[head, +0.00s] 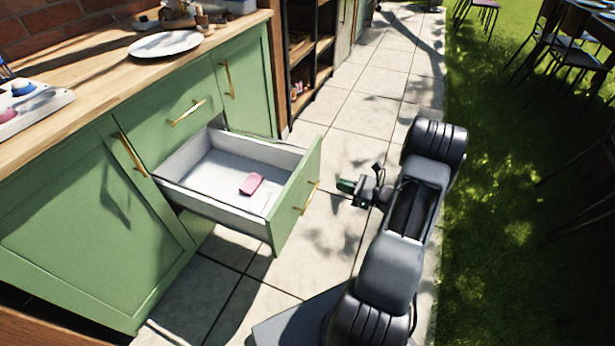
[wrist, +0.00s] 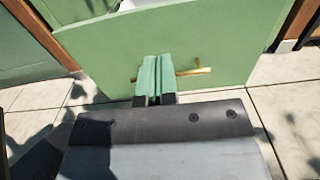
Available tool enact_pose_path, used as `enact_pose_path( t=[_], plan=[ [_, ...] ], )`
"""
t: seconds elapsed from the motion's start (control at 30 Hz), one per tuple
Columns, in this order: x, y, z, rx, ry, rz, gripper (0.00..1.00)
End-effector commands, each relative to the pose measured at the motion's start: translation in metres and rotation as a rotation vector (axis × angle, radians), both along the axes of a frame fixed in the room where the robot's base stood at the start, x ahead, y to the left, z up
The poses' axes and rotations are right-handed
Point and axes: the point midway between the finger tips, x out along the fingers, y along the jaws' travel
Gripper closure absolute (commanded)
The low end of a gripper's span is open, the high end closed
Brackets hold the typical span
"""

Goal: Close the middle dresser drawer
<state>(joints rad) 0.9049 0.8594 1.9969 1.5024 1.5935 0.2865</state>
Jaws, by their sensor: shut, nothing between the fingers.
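The middle drawer (head: 292,200) of the green dresser is pulled well out, with its green front facing right in the head view. A pink item (head: 251,184) lies on its white floor. The drawer front also fills the upper part of the wrist view (wrist: 110,55), with its brass handle (wrist: 195,71) at the centre. My gripper (head: 346,186) is to the right of the drawer front in the head view, with a gap between them. In the wrist view its green fingers (wrist: 154,75) are together, pointing at the front and overlapping the handle in the picture.
A closed drawer (head: 160,120) sits above the open one, and closed cabinet doors (head: 245,85) flank it. The wooden countertop (head: 105,75) holds a white plate (head: 166,44) and other items. Paved floor (head: 335,110) is clear beside the dresser, with grass to the right.

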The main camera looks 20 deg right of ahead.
Motion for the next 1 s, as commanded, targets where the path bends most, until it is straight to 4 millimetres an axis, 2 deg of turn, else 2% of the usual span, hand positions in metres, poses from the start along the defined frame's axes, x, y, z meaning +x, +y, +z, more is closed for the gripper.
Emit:
enact_pose_path(
  t=[0.3, 0.5, 0.7, 1.0],
  plan=[
    [0.044, 0.043, -0.002, -0.003, -0.001, 0.008, 1.00],
    [0.068, 0.065, -0.002, -0.004, -0.001, 0.007, 1.00],
    [0.084, 0.078, -0.001, -0.004, -0.001, 0.006, 1.00],
    [0.090, 0.084, 0.000, -0.003, 0.000, 0.005, 1.00]
  ],
)
